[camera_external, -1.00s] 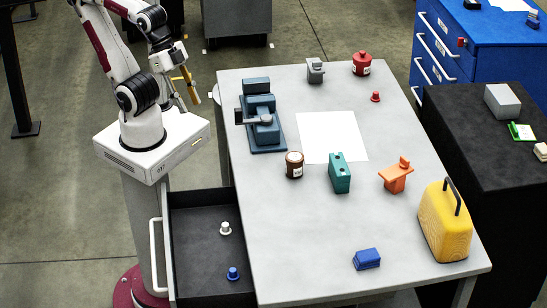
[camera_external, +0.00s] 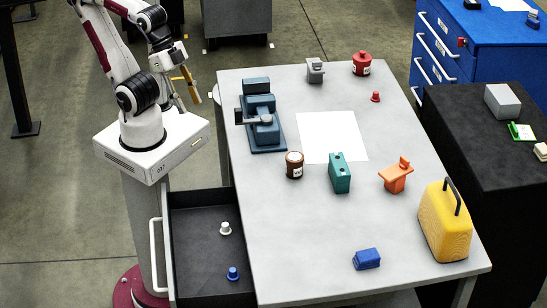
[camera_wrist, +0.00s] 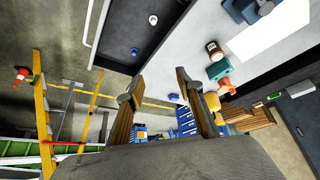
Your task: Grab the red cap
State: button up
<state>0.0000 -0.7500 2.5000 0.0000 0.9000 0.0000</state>
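A small red cap (camera_external: 375,96) stands on the grey table near its far right corner, just in front of a red jar (camera_external: 362,64). My gripper (camera_external: 189,88) is in the air to the left of the table, far from the cap. In the wrist view its two fingers (camera_wrist: 158,88) are spread wide apart with nothing between them. The wrist view does not clearly show the red cap.
A blue vise (camera_external: 262,122) stands at the table's left side. A brown jar (camera_external: 294,166), teal block (camera_external: 339,173), orange part (camera_external: 396,176), yellow case (camera_external: 445,222) and blue block (camera_external: 367,259) stand on the table. An open drawer (camera_external: 200,202) juts out left.

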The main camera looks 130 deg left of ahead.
jog(key=shift+w+a, duration=0.1)
jog(key=w+a+m+g+y, duration=0.1)
jog(key=w+a+m+y, duration=0.2)
jog(key=w+a, duration=0.7)
jog(key=w+a+m+g+y, duration=0.15)
jog(key=w+a+y, duration=0.25)
jog(key=a, duration=1.2)
jog(key=w+a+m+g+y, duration=0.1)
jog(key=w+a+m+y, duration=0.25)
jog(key=w+a, duration=0.65)
jog(key=s+a+f+m, duration=0.1)
jog(key=a+f+m, duration=0.25)
jog(key=a, duration=0.95)
jog(key=m+y, duration=0.2)
jog(key=m, duration=0.7)
send_near(375, 94)
jog(key=shift+a+f+h, duration=0.2)
jog(key=shift+a+h, duration=0.05)
jog(key=shift+a, duration=0.7)
jog(key=shift+w, duration=0.1)
jog(key=shift+x, duration=1.3)
